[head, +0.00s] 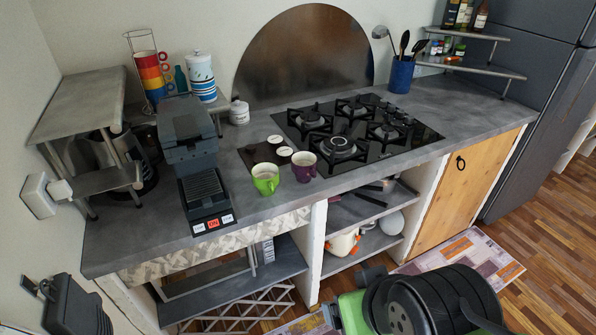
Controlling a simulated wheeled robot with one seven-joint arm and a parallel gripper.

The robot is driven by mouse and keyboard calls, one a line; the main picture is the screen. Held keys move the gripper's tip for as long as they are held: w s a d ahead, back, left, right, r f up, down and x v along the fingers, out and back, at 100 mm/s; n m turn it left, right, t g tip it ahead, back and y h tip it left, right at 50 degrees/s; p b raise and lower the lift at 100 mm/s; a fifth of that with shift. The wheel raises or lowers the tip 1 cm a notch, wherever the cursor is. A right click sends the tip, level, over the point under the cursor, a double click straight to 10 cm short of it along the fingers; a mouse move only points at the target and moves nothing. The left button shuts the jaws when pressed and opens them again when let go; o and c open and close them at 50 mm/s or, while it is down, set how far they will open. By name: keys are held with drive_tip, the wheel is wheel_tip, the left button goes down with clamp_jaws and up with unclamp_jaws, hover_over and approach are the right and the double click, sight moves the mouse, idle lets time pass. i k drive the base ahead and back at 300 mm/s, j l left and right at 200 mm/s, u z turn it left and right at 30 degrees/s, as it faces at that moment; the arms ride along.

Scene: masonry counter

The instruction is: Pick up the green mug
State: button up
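The green mug (265,179) stands upright on the dark grey counter (300,212), close to its front edge, in the head view. It is bright green outside and pale inside, with its open top facing up. Its handle is on the lower right side. A purple mug (304,166) stands just to its right, with a small gap or light contact that I cannot tell. My gripper is not in view, and only dark and green parts of my own body show at the bottom right.
A black gas hob (365,150) lies to the right. White-topped small items (280,146) sit behind the mugs. Open shelves (365,215) lie below the counter.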

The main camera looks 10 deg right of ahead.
sight(266, 176)
drive_tip(key=i+u, duration=0.25)
drive_tip(key=u, duration=0.15)
drive_tip(key=i+l+u, duration=0.15)
drive_tip(key=u, duration=0.2)
drive_tip(key=i+l+u, duration=0.15)
drive_tip(key=u, duration=0.25)
drive_tip(key=i+l+u, duration=0.25)
drive_tip(key=u, duration=0.15)
